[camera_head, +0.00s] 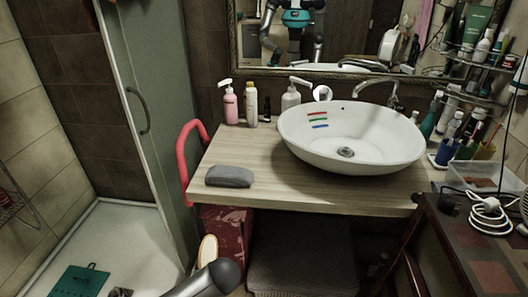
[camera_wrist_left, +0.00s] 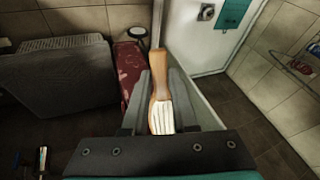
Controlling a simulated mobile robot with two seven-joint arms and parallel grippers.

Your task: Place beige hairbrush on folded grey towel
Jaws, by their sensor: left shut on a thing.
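The folded grey towel (camera_head: 229,176) lies on the left front part of the wooden counter in the head view. The beige hairbrush (camera_head: 208,249) shows at the bottom of that view, below the counter's front edge and apart from the towel. In the left wrist view the hairbrush (camera_wrist_left: 160,85) has its wooden handle pointing away and its pale bristle end near the gripper. My left gripper (camera_wrist_left: 160,98) is shut on the hairbrush, with a dark finger on each side. In the head view its fingers are hard to make out. My right gripper is in neither view.
A white basin (camera_head: 345,140) takes up the counter's right part. Soap bottles (camera_head: 252,104) stand along the back. A red rail (camera_head: 186,160) curves up at the counter's left side. A red patterned box (camera_head: 228,232) stands below. The counter around the towel is clear.

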